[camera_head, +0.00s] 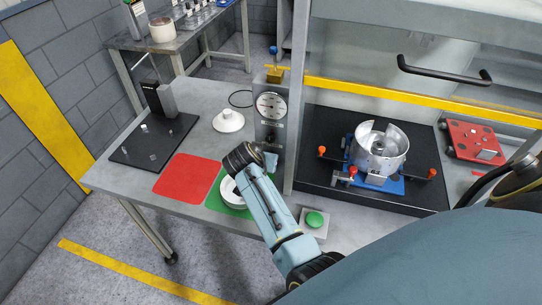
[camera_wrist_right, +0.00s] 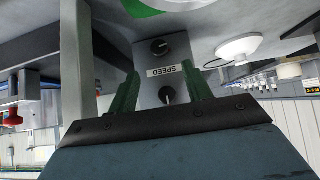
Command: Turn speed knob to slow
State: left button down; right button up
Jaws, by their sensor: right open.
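A grey control panel (camera_wrist_right: 148,72) with an upside-down SPEED label (camera_wrist_right: 172,70) shows in the right wrist view. One black knob (camera_wrist_right: 167,96) is on the near side of the label and another black knob (camera_wrist_right: 159,47) on the far side, each with a pale pointer mark. My right gripper (camera_wrist_right: 163,88) is open, its green fingers apart on either side of the panel face, touching neither knob as far as I can tell. My left gripper is not in view.
The post carries a round gauge (camera_head: 271,106) and stands left of a glass-fronted enclosure holding a metal drum (camera_head: 379,150). On the table are a red mat (camera_head: 188,177), a white domed piece (camera_head: 228,121) and a green button (camera_head: 314,219).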

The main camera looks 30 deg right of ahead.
jog(key=b+x, duration=0.1)
jog(key=x, duration=0.8)
jog(key=shift+c, duration=0.2)
jog(key=c, duration=0.9)
jog(key=g+h+b, duration=0.1)
jog(key=b, duration=0.1)
jog(key=n+g+h+b, duration=0.1)
jog(key=b, duration=0.1)
jog(key=n+g+h+b, duration=0.1)
jog(key=b, duration=0.2)
jog(key=shift+w+a+f, duration=0.2)
jog(key=shift+w+a, duration=0.05)
jog(key=shift+r+n+g+h+b, duration=0.1)
jog(key=shift+n+g+h+b, duration=0.4)
jog(key=shift+b, duration=0.55)
jog(key=o, duration=0.9)
jog(key=shift+o, duration=0.2)
jog(key=shift+a+r, duration=0.1)
